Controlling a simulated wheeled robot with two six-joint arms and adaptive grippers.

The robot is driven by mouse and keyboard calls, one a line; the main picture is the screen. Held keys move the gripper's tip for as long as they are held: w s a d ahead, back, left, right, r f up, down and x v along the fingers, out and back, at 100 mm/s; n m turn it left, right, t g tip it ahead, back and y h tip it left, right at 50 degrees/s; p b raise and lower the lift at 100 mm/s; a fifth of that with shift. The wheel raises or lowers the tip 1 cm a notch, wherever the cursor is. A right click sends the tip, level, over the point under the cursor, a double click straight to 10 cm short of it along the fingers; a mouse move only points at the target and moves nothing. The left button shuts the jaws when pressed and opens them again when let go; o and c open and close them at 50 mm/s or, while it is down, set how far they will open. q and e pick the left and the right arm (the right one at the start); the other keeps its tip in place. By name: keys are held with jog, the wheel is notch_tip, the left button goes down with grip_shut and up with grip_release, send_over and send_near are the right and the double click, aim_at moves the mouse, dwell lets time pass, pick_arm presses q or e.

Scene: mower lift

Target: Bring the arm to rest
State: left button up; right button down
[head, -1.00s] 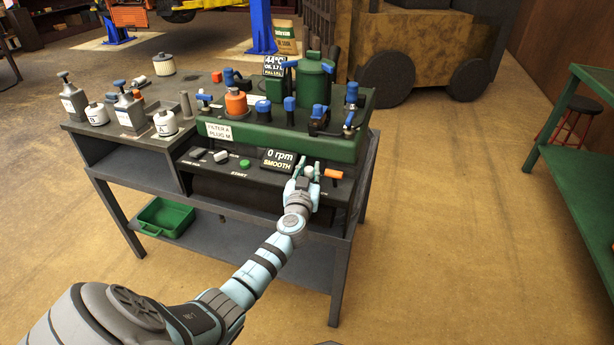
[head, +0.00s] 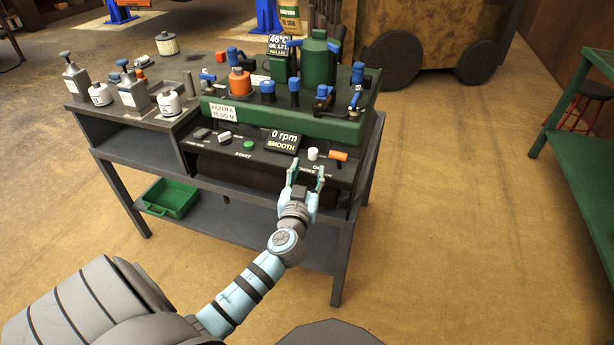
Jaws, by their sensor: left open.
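My left gripper (head: 306,177) is open and empty, just in front of the right part of the control panel (head: 215,150). Its fingers point away from me, a little below a white knob (head: 313,154) and an orange lever (head: 338,156). A gap shows between the fingertips and the white knob, though I cannot tell the exact distance. My left arm (head: 245,295) reaches in from the lower left. My right gripper is not in view.
The green engine unit (head: 290,122) stands on the grey bench, behind a display (head: 283,141) reading 0 rpm SMOOTH. Bottles and filters stand at left; a green tray (head: 170,198) is on the lower shelf. A green table (head: 590,170) is at right. Floor between is clear.

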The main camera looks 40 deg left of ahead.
pick_arm(q)
jog(key=shift+v, duration=1.15)
